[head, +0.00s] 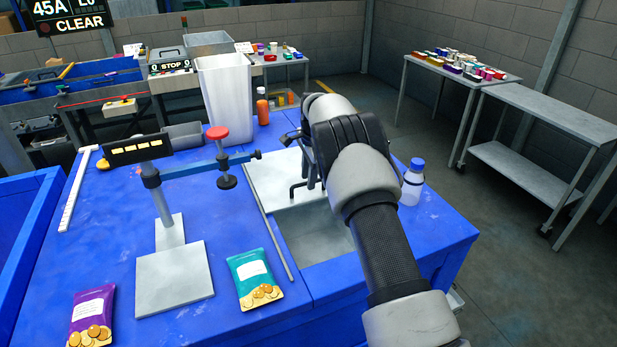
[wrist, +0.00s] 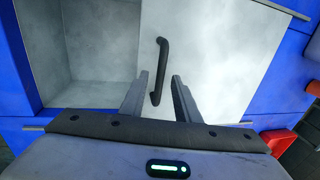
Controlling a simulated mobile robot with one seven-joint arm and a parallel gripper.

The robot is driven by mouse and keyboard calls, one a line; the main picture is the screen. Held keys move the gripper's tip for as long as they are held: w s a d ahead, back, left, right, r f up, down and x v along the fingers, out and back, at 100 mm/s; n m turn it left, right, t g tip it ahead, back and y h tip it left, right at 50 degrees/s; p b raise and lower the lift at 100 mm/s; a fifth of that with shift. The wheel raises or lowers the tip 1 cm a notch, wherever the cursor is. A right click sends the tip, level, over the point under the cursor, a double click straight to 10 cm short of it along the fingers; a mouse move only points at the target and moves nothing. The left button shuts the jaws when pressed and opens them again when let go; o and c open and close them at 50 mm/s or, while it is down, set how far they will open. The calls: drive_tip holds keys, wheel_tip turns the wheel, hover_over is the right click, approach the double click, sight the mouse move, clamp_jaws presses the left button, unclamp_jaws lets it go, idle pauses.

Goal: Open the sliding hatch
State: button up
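The sliding hatch (head: 268,178) is a pale metal plate set in the blue table; it also fills the middle of the wrist view (wrist: 215,60). It stands partly open, with a grey recessed opening (head: 315,240) beside it, seen at left in the wrist view (wrist: 95,45). A dark bar handle (wrist: 162,55) stands on the plate. My gripper (wrist: 160,76) is open, with one finger on each side of the handle's lower part. I cannot tell whether either finger touches it. In the head view my arm hides most of the gripper.
A thin rail (head: 272,235) runs along the hatch's left side. A white bottle (head: 412,183) stands right of the opening. A red-topped press (head: 220,155), a tall white bin (head: 226,95), a teal snack bag (head: 253,278) and a purple one (head: 91,315) are on the table.

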drive_tip(key=s+d+r, duration=0.1)
drive_tip(key=s+r, duration=0.2)
drive_tip(key=r, duration=1.4)
drive_tip(key=shift+b, duration=0.3)
drive_tip(key=shift+s, duration=0.1)
drive_tip(key=s+d+r+n+t, duration=0.1)
drive_tip(key=s+d+r+n, duration=0.2)
drive_tip(key=s+r, duration=0.6)
drive_tip(key=s+d+r+n+t, duration=0.15)
drive_tip(key=s+r+n, duration=0.3)
drive_tip(key=s, duration=0.85)
drive_tip(key=s+d+f+n, duration=0.1)
drive_tip(key=s+f+n, duration=0.2)
drive_tip(key=s, duration=0.8)
drive_tip(key=s+f+n+t, duration=0.1)
drive_tip(key=s+f+n, duration=0.3)
drive_tip(key=s, duration=0.7)
drive_tip(key=shift+d+f+h, duration=0.25)
drive_tip(key=shift+d+h, duration=0.05)
drive_tip(key=shift+d, duration=0.1)
